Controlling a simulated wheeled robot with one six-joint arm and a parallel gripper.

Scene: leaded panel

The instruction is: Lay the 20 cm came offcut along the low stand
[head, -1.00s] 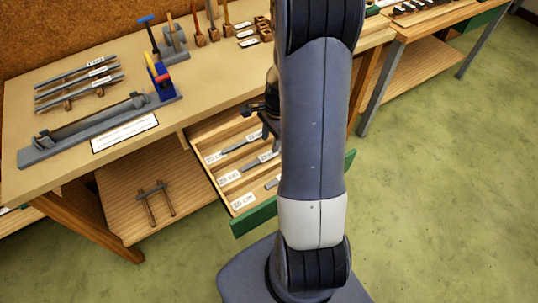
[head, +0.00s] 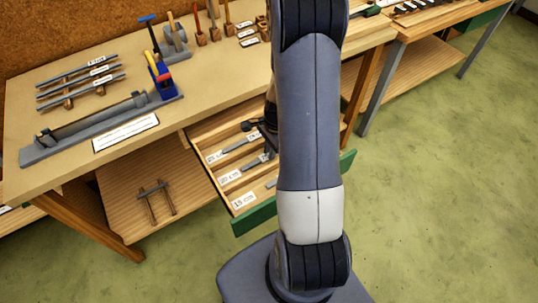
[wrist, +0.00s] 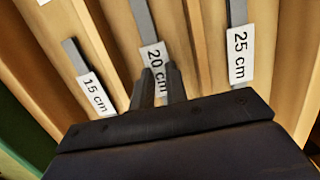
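The 20 cm came offcut (wrist: 143,20) is a grey strip in the middle compartment of the open drawer, with a white "20 cm" label (wrist: 154,58). It also shows in the head view (head: 252,163). My gripper (wrist: 161,73) is open, its two dark fingers pointing along the strip over the label; the label shows between them. I cannot tell how high the fingers are above it. In the head view my gripper (head: 262,141) is over the drawer, partly hidden by my arm. A small low stand (head: 157,201) with two wooden rails and a dark crosspiece sits on the lower shelf.
A 15 cm strip (wrist: 76,57) and a 25 cm strip (wrist: 238,12) lie in neighbouring compartments, split by wooden dividers. The drawer's green front (head: 253,217) juts out below the bench top. A rack of long strips (head: 88,80) and a grey fixture (head: 100,126) stand on the bench.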

